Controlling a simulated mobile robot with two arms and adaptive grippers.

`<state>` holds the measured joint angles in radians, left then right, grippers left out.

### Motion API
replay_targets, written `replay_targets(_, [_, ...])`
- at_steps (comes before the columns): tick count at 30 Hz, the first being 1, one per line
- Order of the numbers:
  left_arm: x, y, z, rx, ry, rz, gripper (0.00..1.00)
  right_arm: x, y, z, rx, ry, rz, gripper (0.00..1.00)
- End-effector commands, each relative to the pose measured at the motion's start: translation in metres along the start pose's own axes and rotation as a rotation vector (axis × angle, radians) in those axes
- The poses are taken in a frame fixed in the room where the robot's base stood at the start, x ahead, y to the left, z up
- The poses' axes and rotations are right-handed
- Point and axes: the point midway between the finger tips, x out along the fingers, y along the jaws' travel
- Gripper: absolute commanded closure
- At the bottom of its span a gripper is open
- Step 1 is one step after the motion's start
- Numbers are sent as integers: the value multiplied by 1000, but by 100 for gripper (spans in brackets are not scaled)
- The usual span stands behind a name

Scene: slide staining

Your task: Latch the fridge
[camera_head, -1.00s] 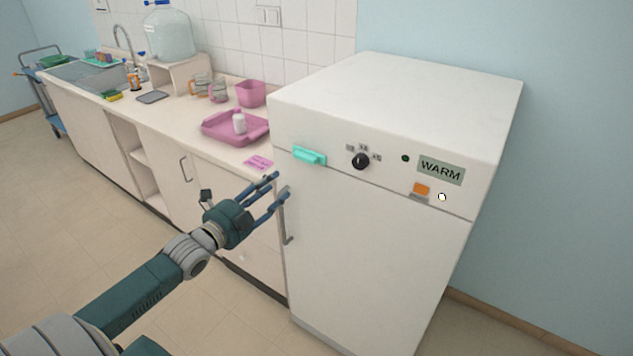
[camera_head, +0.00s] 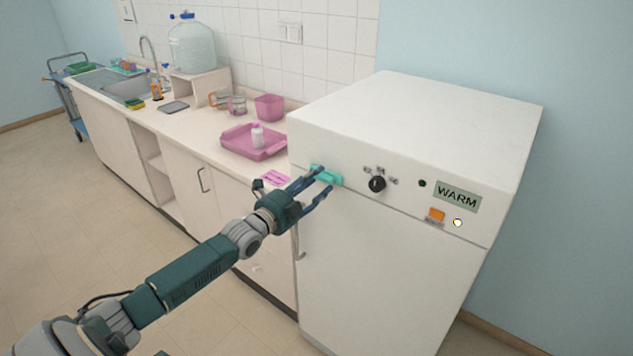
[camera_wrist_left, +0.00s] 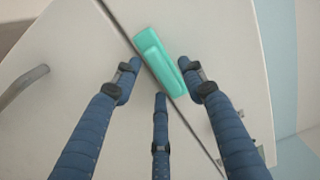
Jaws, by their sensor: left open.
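The white fridge (camera_head: 400,260) stands at the right end of the counter, and its door looks closed. A turquoise latch (camera_head: 326,176) sits at the upper left of its front, by the seam above the door. In the left wrist view the latch (camera_wrist_left: 158,62) lies along the dark seam, just beyond the fingertips. My left gripper (camera_head: 318,181) is open, with its blue fingers spread close in front of the latch. The fingers partly hide the latch in the head view; I cannot tell whether they touch it. The right gripper is not in view.
The fridge panel carries a black knob (camera_head: 377,184), an orange switch (camera_head: 436,215) and a WARM label (camera_head: 457,197). A door handle (camera_head: 299,242) is on the left edge.

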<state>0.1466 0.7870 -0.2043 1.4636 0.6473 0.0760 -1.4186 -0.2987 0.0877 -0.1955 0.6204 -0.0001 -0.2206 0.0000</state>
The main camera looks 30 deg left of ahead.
Motion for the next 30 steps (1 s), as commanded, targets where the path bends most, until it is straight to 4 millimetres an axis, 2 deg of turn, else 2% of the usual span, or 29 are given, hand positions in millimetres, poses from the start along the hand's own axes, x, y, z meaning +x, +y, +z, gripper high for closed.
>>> replay_targets(10, [3, 1, 0, 0, 0, 1, 60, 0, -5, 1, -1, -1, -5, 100])
replay_targets(16, [3, 1, 0, 0, 0, 1, 100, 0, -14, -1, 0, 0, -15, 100])
replay_targets(30, [3, 1, -1, -83, 0, 2, 100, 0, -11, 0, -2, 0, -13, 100])
